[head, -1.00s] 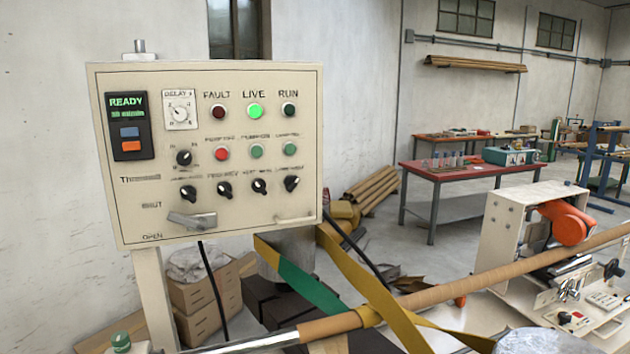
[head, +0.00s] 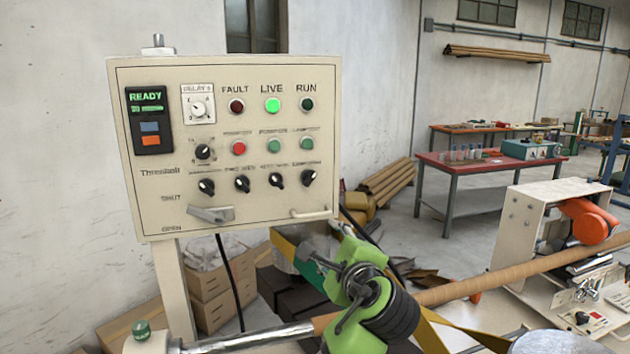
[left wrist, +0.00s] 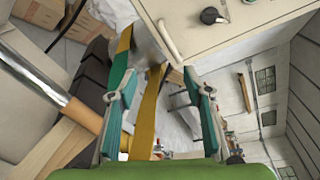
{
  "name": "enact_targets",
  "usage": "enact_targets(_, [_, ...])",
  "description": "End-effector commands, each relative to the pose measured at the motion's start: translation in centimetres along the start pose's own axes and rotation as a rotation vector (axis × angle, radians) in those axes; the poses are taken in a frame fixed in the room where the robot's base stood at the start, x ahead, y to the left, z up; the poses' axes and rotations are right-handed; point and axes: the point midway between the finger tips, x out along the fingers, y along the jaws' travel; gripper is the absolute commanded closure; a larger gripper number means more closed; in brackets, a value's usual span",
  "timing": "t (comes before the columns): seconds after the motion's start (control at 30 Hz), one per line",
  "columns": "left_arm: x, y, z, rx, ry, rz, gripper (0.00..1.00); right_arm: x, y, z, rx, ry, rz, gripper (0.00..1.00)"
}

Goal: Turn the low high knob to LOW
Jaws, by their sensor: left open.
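The cream control panel (head: 322,120) stands left of centre in the head view. Its lower row holds several black selector knobs (head: 242,184). Their small labels are too blurred to read, so I cannot tell which is the low high knob. My left gripper (head: 318,250) is open and empty below the panel's lower right corner, apart from the knobs. In the left wrist view, its fingers (left wrist: 156,82) are spread wide. The panel shows at the top there, with one black knob (left wrist: 210,15) near the edge. My right gripper is not in view.
A pale bar handle (head: 309,213) and a grey lever (head: 211,214) stick out from the panel's lower part. Yellow and green bands (left wrist: 147,112) and a brown roll on a shaft (left wrist: 80,112) lie close to my left gripper. A red table (head: 490,168) stands farther back.

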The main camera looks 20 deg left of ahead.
Motion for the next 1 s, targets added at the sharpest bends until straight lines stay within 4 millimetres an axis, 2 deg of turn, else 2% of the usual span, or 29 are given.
enact_targets(0.03, [-0.6,-2.9,1.2,0.036,-0.040,-0.043,0.54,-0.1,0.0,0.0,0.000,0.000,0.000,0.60])
enact_targets(0.1, [-1.3,-5.5,2.4,0.081,-0.087,-0.080,0.54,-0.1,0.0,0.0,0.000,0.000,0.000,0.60])
enact_targets(0.2, [-1.9,-7.5,3.4,0.119,-0.128,-0.110,0.54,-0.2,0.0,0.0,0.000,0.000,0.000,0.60])
enact_targets(0.33, [-1.6,-8.4,4.0,0.135,-0.145,-0.118,0.54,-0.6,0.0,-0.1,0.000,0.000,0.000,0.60])
enact_targets(0.47, [0.2,-8.7,4.3,0.136,-0.144,-0.115,0.54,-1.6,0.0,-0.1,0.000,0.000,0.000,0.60])
enact_targets(0.8, [7.3,-9.7,5.3,0.134,-0.142,-0.114,0.54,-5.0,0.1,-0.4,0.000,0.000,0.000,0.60])
enact_targets(1.0, [10.2,-9.9,5.6,0.132,-0.141,-0.116,0.54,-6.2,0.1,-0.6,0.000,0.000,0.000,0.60])
